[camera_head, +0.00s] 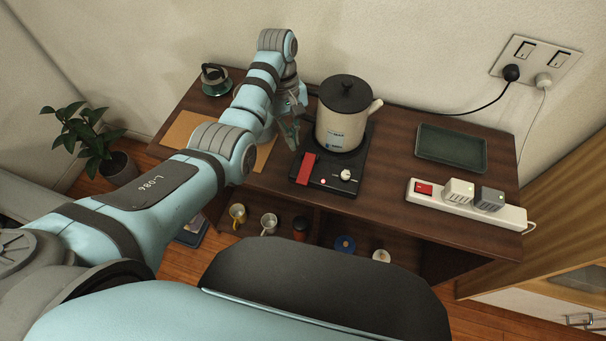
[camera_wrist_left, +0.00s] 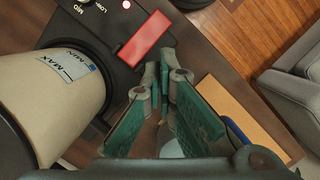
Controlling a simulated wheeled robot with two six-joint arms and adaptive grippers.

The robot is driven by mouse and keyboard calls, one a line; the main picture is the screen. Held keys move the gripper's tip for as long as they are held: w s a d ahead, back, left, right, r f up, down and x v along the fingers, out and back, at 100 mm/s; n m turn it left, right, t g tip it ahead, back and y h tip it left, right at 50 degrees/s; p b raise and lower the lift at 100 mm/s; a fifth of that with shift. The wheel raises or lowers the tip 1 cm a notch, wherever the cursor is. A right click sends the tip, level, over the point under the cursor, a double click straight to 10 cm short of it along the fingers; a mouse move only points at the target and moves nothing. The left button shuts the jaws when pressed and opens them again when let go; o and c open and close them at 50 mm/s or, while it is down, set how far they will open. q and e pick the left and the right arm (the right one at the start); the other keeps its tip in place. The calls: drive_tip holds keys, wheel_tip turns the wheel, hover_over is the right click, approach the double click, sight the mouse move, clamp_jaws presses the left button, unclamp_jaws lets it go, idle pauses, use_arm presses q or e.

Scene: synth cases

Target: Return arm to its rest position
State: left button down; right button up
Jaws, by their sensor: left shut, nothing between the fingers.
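My left arm reaches in from the left over the dark wooden table (camera_head: 405,200). My left gripper (camera_head: 291,141) points down just left of the cream kettle (camera_head: 338,128), beside the black hot plate (camera_head: 333,180). Its fingers are shut with nothing between them; they also show in the left wrist view (camera_wrist_left: 162,82). There the kettle (camera_wrist_left: 50,95) lies on the left, and the hot plate's red block (camera_wrist_left: 146,38) is just beyond the fingertips. My right gripper is not in view.
A green tray (camera_head: 451,147) and a white power strip (camera_head: 463,206) with two plugs lie on the right. A tan mat (camera_head: 187,133) is partly under my arm.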

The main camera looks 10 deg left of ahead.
use_arm(q)
drive_tip(key=shift+r, duration=0.2)
idle(0.4)
